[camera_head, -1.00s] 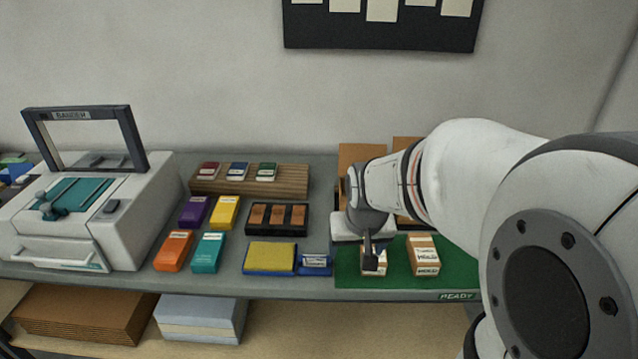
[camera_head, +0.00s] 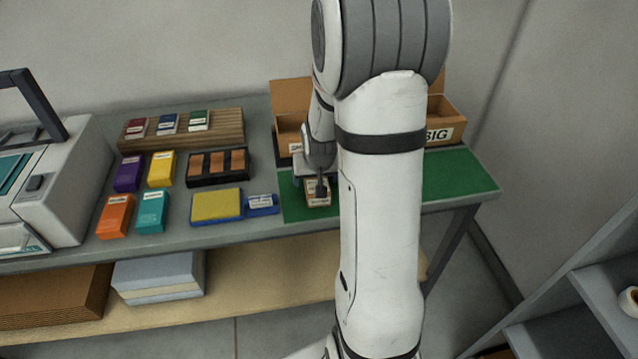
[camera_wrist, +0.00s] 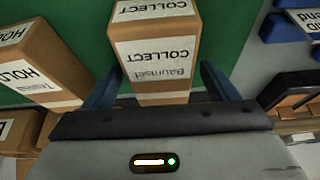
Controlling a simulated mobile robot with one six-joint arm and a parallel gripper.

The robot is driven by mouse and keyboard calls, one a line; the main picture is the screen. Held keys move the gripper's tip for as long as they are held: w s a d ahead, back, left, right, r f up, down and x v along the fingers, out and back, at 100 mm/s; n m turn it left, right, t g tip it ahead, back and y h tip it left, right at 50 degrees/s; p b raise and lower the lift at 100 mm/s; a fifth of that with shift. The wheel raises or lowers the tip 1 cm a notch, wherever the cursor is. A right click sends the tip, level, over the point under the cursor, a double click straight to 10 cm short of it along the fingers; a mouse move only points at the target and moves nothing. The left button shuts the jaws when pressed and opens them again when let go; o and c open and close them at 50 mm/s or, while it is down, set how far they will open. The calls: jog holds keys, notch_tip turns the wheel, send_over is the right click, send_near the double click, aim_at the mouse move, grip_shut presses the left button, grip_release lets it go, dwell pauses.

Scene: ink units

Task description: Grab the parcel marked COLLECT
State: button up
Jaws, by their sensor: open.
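The brown parcel marked COLLECT (camera_wrist: 153,48) lies in front of my open gripper (camera_wrist: 160,86) in the wrist view, with one finger at each side. The fingers hold nothing; I cannot tell whether they touch its sides. Its white label also reads Baumsel or similar, upside down. In the head view this parcel (camera_head: 318,199) stands on the green mat (camera_head: 466,178), partly hidden under my gripper (camera_head: 321,186). A second brown parcel, marked HOLD (camera_wrist: 35,62), is close at the left in the wrist view. My arm hides it in the head view.
Open brown boxes (camera_head: 447,110) stand behind the mat; one reads BIG. Left of the mat are a yellow-topped blue pad (camera_head: 216,204), a dark tray (camera_head: 217,180) and several coloured ink boxes (camera_head: 151,211). A white press (camera_head: 62,165) stands at far left. The mat's right part is clear.

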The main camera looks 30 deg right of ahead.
jog(key=shift+w+f, duration=0.1)
jog(key=shift+f, duration=0.25)
jog(key=shift+f+b, duration=0.25)
jog(key=shift+b, duration=0.05)
jog(key=shift+c, duration=0.3)
jog(key=c, duration=1.1)
